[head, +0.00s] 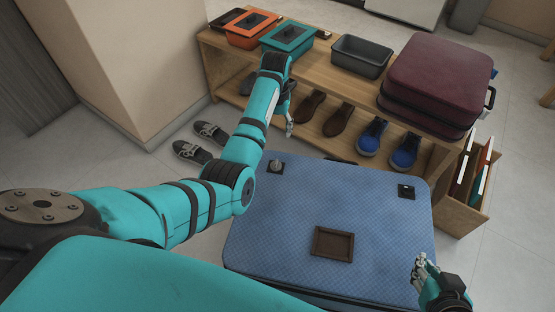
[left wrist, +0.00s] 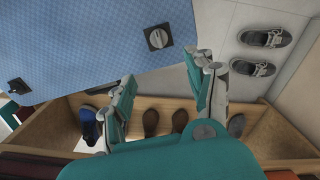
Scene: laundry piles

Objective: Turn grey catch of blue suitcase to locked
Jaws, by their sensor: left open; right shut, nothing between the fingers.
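The blue suitcase (head: 330,215) lies flat in front of me, with a brown frame-like patch on its lid. The grey catch (head: 276,166) is a round knob on a dark square plate near the lid's far left corner. The left wrist view shows the catch (left wrist: 158,38) beyond the fingers, not touched. My left gripper (head: 289,122) is open and empty, beyond the suitcase's far edge near the shelf; its spread fingers show in the left wrist view (left wrist: 164,78). My right gripper (head: 422,272) is shut and empty at the suitcase's near right corner.
A dark catch (head: 405,191) sits near the lid's far right corner. A wooden bench (head: 310,85) behind holds bins, a maroon suitcase (head: 440,75) and shoes below. Grey shoes (head: 195,145) stand on the floor left of my left forearm.

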